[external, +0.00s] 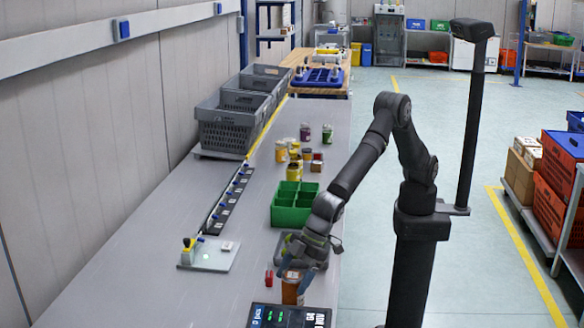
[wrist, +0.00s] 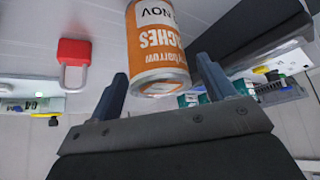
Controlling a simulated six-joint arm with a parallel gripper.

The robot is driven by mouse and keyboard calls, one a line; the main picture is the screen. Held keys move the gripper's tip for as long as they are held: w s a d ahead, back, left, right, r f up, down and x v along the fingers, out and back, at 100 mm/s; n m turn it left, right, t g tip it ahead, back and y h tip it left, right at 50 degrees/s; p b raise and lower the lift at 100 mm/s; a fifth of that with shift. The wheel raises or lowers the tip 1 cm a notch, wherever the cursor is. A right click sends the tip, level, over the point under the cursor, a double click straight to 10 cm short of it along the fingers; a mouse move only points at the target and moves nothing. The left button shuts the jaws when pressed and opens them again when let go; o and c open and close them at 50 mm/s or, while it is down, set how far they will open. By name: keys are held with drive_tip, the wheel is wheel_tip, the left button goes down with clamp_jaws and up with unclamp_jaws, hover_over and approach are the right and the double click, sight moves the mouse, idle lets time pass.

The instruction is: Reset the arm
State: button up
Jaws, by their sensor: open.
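My arm reaches from its column down to the near part of the long grey bench. My gripper (external: 293,270) is low over the bench, at an orange can (external: 290,291). In the wrist view, my gripper (wrist: 162,70) has its two fingers spread wide apart. The orange and white can (wrist: 158,45), with a metal rim, shows between and beyond the fingertips. A clear gap shows on the left finger's side; whether the right finger touches the can I cannot tell.
A red padlock (external: 268,279) lies left of the can and shows in the wrist view (wrist: 74,58). A green divided bin (external: 294,222), jars (external: 294,171) and grey crates (external: 225,132) stand farther back. A dark display (external: 288,316) is at the near edge.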

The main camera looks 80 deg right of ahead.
drive_tip(key=shift+x, duration=0.9)
drive_tip(key=shift+w+a+r, duration=0.1)
drive_tip(key=shift+r, duration=0.1)
wheel_tip(320, 180, up, 4)
drive_tip(key=shift+f, duration=0.2)
drive_tip(key=w+d+r, duration=0.5)
drive_tip(key=d+r, duration=0.2)
drive_tip(key=d, duration=0.4)
drive_tip(key=w+d, duration=0.2)
drive_tip(key=w, duration=1.6)
drive_tip(key=s+a+f, duration=0.3)
drive_tip(key=a+f, duration=0.4)
drive_tip(key=a, duration=0.3)
drive_tip(key=shift+a, duration=0.25)
drive_tip(key=shift+f, duration=0.1)
